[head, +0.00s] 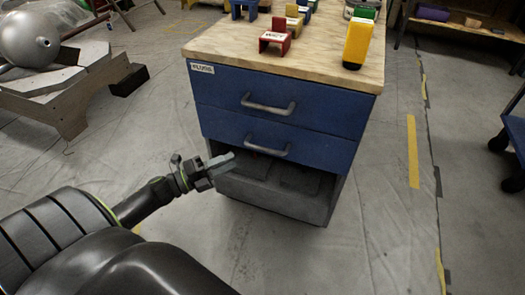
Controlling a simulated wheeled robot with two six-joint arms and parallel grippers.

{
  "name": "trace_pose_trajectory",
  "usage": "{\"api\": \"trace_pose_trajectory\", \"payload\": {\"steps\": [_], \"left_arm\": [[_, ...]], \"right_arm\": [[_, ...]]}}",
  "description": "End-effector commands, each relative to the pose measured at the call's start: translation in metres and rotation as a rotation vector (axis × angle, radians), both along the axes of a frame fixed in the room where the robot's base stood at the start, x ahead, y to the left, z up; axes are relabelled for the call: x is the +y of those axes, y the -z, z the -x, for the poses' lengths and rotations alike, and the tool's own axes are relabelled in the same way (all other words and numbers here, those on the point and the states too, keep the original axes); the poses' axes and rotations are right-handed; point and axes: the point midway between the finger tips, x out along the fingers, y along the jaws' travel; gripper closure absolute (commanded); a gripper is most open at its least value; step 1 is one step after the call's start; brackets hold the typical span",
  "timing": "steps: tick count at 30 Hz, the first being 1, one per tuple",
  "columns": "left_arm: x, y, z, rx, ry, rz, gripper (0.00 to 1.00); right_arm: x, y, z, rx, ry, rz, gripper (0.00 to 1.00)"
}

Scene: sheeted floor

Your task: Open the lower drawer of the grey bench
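The bench has a pale wooden top (225,45), two blue drawers and a dark grey lower body (265,200). The upper drawer (215,88) and the lower drawer (225,125) both look shut, their fronts about flush. Each has a grey bar handle; the lower handle (266,149) is at the middle of its front. My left gripper (226,164) is in front of the bench's lower left, left of and a little below the lower handle in the picture. It looks apart from the handle, and its finger gap cannot be made out. My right gripper is out of view.
Below the drawers is a dark open recess (285,175). Red (275,36), yellow (357,42) and other coloured blocks stand on the top. A low stand (70,100) with a metal tank (28,40) is at left.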

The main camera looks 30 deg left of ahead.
Motion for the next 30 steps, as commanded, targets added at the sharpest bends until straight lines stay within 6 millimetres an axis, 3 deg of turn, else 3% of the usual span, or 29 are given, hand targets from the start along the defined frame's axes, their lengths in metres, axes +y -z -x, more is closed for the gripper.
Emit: {"api": "trace_pose_trajectory", "payload": {"steps": [9,15,29,30], "left_arm": [[-0.037,-0.009,-0.059,-0.004,0.000,0.004,0.66],[-0.052,-0.013,-0.083,0.000,-0.001,0.002,0.66],[-0.058,-0.015,-0.093,0.002,-0.002,0.002,0.66],[-0.058,-0.015,-0.093,0.002,-0.002,0.002,0.71]], "right_arm": [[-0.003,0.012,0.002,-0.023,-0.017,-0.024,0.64],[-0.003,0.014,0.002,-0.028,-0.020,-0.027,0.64],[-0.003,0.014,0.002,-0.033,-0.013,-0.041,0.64],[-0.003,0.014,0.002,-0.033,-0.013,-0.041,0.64]]}}
